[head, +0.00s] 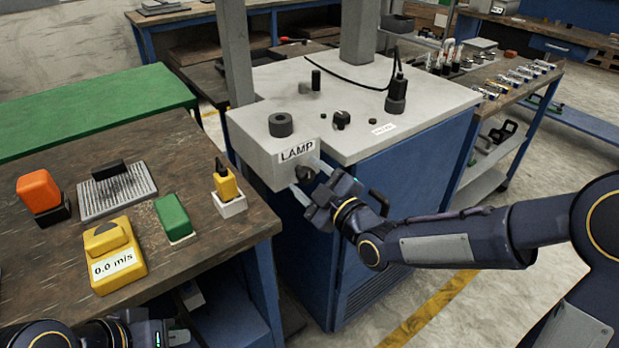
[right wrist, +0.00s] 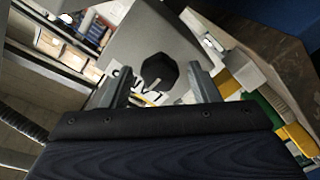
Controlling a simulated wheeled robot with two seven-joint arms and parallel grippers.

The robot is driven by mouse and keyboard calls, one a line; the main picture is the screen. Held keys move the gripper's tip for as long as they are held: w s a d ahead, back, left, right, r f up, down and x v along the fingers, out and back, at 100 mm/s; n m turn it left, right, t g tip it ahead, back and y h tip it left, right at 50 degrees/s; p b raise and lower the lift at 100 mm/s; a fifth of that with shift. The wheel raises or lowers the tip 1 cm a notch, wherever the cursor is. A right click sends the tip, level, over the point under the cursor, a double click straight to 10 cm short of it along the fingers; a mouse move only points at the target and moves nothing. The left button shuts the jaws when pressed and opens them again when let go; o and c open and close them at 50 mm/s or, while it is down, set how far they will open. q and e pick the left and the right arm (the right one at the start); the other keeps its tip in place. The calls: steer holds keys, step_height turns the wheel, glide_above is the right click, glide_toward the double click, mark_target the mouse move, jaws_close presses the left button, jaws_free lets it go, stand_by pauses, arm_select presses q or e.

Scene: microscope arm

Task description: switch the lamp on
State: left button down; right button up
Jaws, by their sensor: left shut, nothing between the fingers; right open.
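The lamp control is a dark knob (head: 304,173) on the front of a grey box (head: 262,150), just below a white LAMP label (head: 296,152). My right gripper (head: 308,179) is open at the knob, with one finger above and one below it in the head view. In the right wrist view the black knob (right wrist: 160,73) shows between the tips of the right gripper (right wrist: 160,82), with gaps on both sides. A white mark runs across its face.
A wooden bench (head: 160,240) at left carries an orange block (head: 38,190), a yellow meter (head: 113,256) reading 0.0 m/s, and a green block (head: 173,215). A round dark knob (head: 280,124) and a black cable sit atop the grey cabinet. Floor at right is open.

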steer(key=c, duration=1)
steer(key=shift+o, duration=0.2)
steer(key=shift+f+m+b, duration=0.15)
steer(key=shift+m+b, duration=0.35)
steer(key=shift+b, duration=0.25)
steer(key=m+b, duration=0.6)
steer(key=shift+d+m, duration=0.1)
steer(key=shift+m, duration=0.3)
steer(key=m+b, duration=0.2)
steer(key=m, duration=0.1)
steer(key=shift+m, duration=0.3)
steer(key=m+b, duration=0.2)
steer(key=m, duration=0.2)
steer(key=shift+w+b, duration=0.1)
steer(key=shift+b, duration=0.25)
steer(key=shift+m+b, duration=0.5)
steer(key=shift+m, duration=0.7)
